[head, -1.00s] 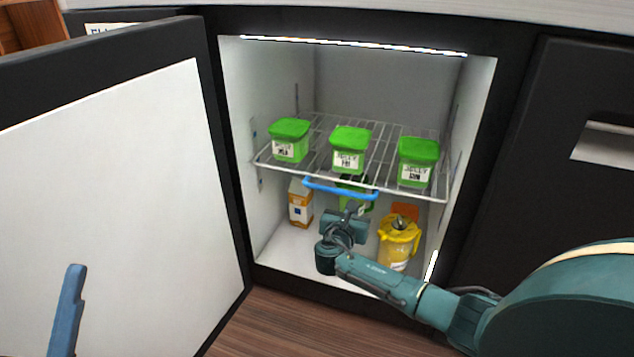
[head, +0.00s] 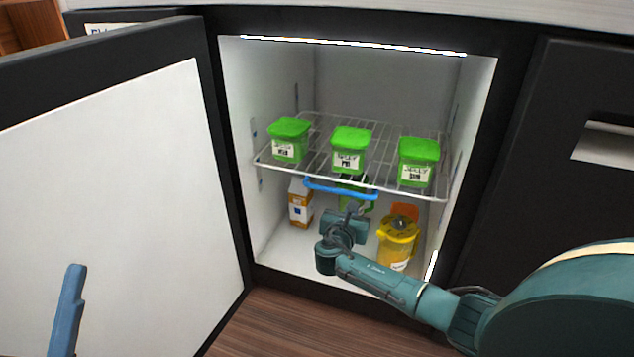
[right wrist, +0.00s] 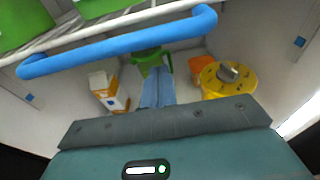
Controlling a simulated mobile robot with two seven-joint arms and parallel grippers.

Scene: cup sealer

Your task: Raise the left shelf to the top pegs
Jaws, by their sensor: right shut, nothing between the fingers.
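A wire shelf (head: 269,166) spans the open cabinet at mid-height, with a blue handle bar (head: 340,189) on its front edge. The bar also crosses the upper part of the right wrist view (right wrist: 120,46). Three green lidded tubs stand on the shelf: left (head: 289,139), middle (head: 351,149), right (head: 418,161). My right gripper (head: 352,208) is just below and in front of the bar, apart from it. Its blue fingers (right wrist: 157,88) are together and empty. Top pegs cannot be made out clearly.
Below the shelf stand an orange-white carton (head: 300,204), a green jug (right wrist: 150,58) partly hidden by my gripper, and a yellow jug (head: 397,243). An open white-lined door (head: 130,190) fills the left.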

